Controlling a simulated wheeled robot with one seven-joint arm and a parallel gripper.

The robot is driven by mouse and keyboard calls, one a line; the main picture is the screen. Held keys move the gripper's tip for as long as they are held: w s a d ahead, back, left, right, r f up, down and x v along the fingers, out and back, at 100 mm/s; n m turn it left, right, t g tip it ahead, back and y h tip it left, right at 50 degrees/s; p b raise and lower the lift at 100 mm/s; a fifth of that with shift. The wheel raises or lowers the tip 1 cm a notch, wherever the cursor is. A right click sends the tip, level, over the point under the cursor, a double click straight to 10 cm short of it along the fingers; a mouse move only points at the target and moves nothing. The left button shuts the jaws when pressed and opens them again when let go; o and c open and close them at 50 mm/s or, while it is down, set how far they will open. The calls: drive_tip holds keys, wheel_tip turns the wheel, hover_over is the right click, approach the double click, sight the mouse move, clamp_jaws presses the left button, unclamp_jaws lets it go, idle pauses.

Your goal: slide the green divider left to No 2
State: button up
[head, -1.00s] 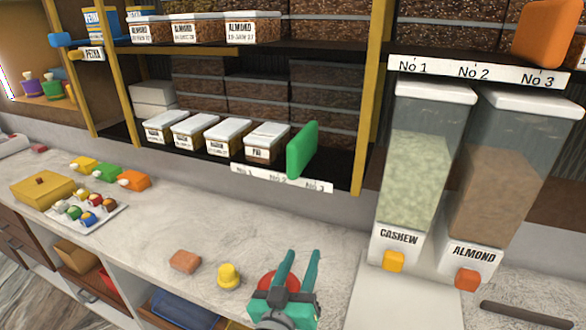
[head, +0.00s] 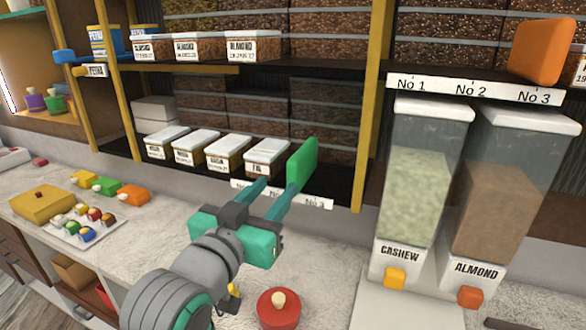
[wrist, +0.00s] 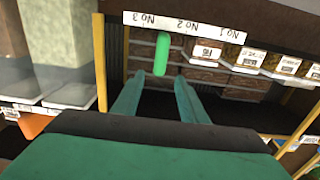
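The green divider (head: 302,165) stands upright on the lower shelf, at the right of the row of labelled boxes. In the wrist view the divider (wrist: 161,54) is between the No 3 and No 2 marks of the label strip (wrist: 182,26), which appears upside down. In the head view my gripper partly hides the strip (head: 320,203). My gripper (head: 278,185) is open, its fingers reaching toward the divider's lower part. In the wrist view my gripper (wrist: 160,77) has one finger on either side of the divider, with gaps. I cannot tell how deep the fingers reach.
A white-lidded box (head: 267,157) stands left of the divider. A yellow post (head: 371,110) rises to its right, with bare shelf between. An orange divider (head: 541,52) stands on the upper shelf. A red lidded pot (head: 278,309) sits on the counter below my arm.

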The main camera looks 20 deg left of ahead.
sight(291, 171)
drive_tip(key=w, duration=1)
drive_tip(key=shift+d, duration=0.2)
clamp_jaws()
drive_tip(key=shift+w, duration=0.15)
